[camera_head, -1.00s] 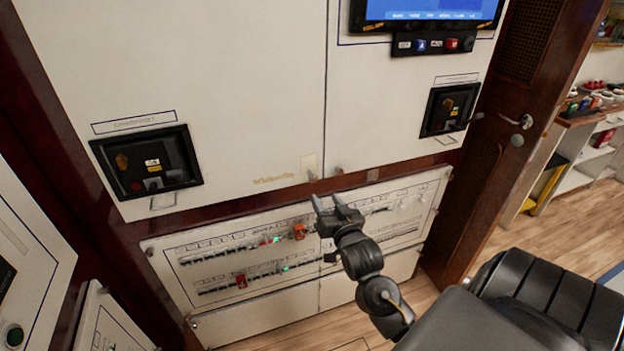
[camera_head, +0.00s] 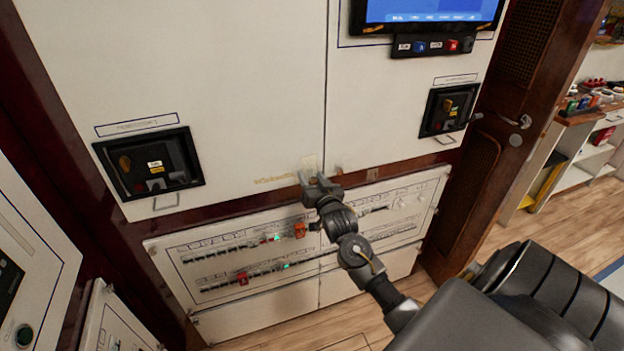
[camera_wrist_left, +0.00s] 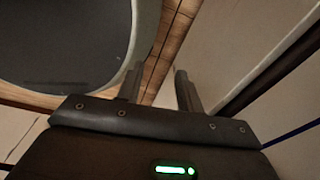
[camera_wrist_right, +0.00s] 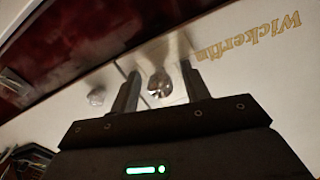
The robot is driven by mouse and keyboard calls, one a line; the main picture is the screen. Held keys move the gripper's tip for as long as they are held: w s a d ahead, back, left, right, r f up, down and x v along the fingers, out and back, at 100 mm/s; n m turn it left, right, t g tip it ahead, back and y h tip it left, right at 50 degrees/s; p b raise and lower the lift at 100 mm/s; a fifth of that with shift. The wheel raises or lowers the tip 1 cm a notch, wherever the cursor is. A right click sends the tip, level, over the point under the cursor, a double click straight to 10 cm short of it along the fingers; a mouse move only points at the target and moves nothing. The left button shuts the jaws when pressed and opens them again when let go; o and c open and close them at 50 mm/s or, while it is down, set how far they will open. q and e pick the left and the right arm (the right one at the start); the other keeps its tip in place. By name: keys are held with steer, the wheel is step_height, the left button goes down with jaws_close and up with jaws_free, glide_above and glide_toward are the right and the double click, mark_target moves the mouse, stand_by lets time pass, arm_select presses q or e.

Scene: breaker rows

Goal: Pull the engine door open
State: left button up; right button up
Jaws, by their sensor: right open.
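Two white cabinet doors, a left one (camera_head: 220,80) and a right one (camera_head: 385,110), meet at a vertical seam; which is the engine door I cannot read. My right gripper (camera_head: 319,181) is at the bottom edge of the left door, beside the seam. In the right wrist view, a round metal knob (camera_wrist_right: 159,84) sits between its open fingers (camera_wrist_right: 160,92), with no clear grip on it. A second knob (camera_wrist_right: 97,97) is left of the fingers. My left gripper shows only in its wrist view, its fingers (camera_wrist_left: 158,88) apart and empty.
A breaker panel (camera_head: 215,263) with rows of switches lies below the doors. Black recessed latches sit at left (camera_head: 150,165) and right (camera_head: 448,109). A screen (camera_head: 430,12) is above. A brown wooden door (camera_head: 490,130) and open floor (camera_head: 535,220) are at right.

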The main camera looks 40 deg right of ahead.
steer(key=shift+c, duration=0.2)
jaws_close()
steer(key=shift+s, duration=0.1)
stand_by(1.1)
